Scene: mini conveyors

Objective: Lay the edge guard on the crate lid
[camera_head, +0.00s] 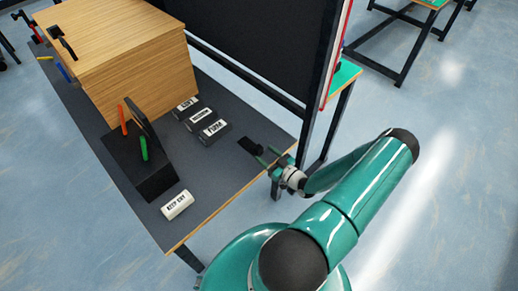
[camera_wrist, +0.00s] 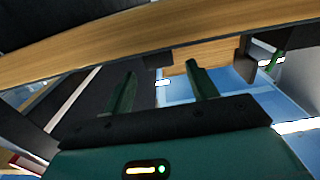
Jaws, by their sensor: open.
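The wooden crate (camera_head: 125,65) stands at the back left of the bench in the head view, and its flat lid (camera_head: 110,25) is on top. A small dark piece (camera_head: 250,146), perhaps the edge guard, is at the bench's right edge, just beyond my gripper's fingertips. My gripper (camera_head: 266,155) is open with nothing visible between its green fingers. In the wrist view my gripper (camera_wrist: 160,68) faces a wooden edge (camera_wrist: 150,40), with dark parts beneath it. I cannot tell whether a finger touches the dark piece.
A black holder (camera_head: 140,160) with an orange and a green marker stands on the grey bench (camera_head: 222,165). A tall dark panel (camera_head: 265,40) stands behind the bench.

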